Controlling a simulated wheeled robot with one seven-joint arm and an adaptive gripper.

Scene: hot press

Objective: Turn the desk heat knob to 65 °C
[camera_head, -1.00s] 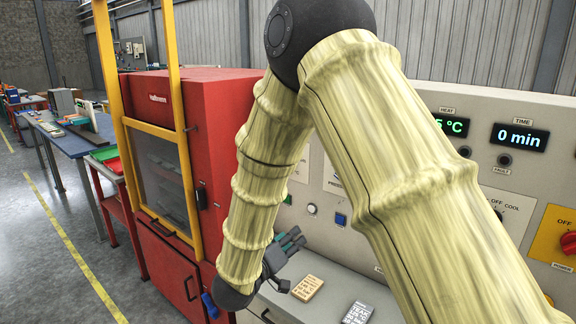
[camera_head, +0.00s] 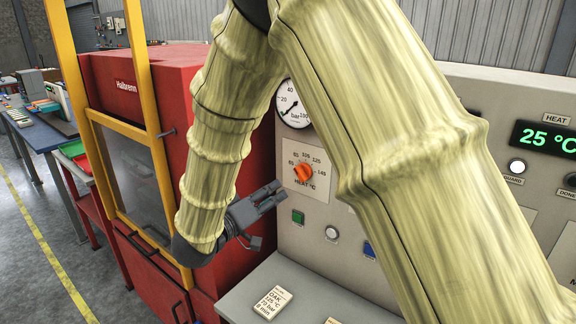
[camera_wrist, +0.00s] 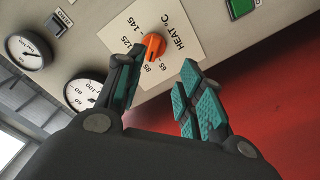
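The orange heat knob (camera_head: 303,173) sits on a white dial plate (camera_head: 319,189) on the grey panel, with temperature marks from 65 to 145 around it. In the wrist view the knob (camera_wrist: 153,46) shows just beyond the fingers. I cannot tell exactly which mark it points to. My gripper (camera_head: 278,193) is in front of the panel, just left of and below the knob. In the wrist view my gripper (camera_wrist: 156,74) is open and empty, its green-padded fingers spread. It looks apart from the knob. The heat display (camera_head: 545,138) reads 25 °C.
A bar gauge (camera_head: 292,104) is above the dial. A green button (camera_head: 298,217), a white one (camera_head: 331,233) and a blue one (camera_head: 369,250) are below it. The red press (camera_head: 185,90) stands close on the left. A label card (camera_head: 272,302) lies on the desk ledge.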

